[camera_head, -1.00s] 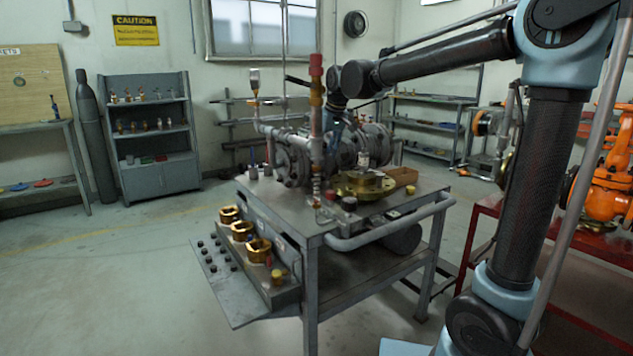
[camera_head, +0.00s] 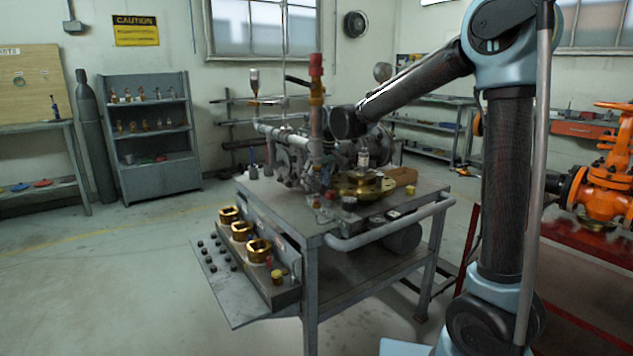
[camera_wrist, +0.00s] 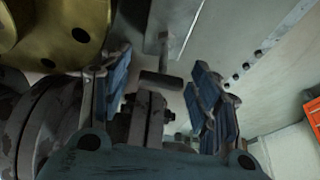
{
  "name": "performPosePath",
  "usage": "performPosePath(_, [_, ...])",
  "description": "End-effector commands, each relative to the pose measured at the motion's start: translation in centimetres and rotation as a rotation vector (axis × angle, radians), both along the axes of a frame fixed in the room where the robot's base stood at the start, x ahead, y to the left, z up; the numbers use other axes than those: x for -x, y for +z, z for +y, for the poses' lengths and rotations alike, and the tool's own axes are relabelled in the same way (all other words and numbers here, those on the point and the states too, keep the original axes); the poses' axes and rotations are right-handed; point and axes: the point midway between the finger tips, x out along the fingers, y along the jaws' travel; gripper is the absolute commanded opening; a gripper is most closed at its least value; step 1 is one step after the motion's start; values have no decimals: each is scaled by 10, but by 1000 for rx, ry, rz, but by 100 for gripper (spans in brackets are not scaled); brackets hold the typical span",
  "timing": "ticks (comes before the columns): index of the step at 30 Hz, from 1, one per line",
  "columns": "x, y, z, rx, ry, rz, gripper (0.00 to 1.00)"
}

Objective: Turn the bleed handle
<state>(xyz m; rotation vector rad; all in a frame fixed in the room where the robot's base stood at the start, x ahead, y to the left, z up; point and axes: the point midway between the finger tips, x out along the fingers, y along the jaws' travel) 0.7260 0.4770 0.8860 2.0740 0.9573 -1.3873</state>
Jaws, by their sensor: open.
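In the wrist view, my gripper (camera_wrist: 160,88) is open, its two blue-padded fingers spread apart. Between them, farther off, is a small dark T-shaped bar (camera_wrist: 162,79) that looks like the bleed handle. Its stem runs up the picture, and no finger is seen touching it. A grey block-like fitting (camera_wrist: 146,118) is below it. In the head view, the grey valve assembly (camera_head: 290,155) stands on a metal cart (camera_head: 420,195), with a red-topped pipe (camera_head: 316,85) rising from it. My forearm reaches over the assembly; my gripper is hard to make out there, and the handle cannot be told apart.
A brass flange (camera_wrist: 75,35) is close at upper left in the wrist view, beside a dark round flange (camera_wrist: 50,120). In the head view, brass rings (camera_head: 258,250) sit on the cart's front shelf.

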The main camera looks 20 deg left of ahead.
Motion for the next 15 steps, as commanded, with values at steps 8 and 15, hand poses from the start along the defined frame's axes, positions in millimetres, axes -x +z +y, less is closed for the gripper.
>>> performPosePath(8, [0, 0, 0, 0, 0, 0, 29])
performPosePath(15, [0, 0, 0, 0, 0, 0, 12])
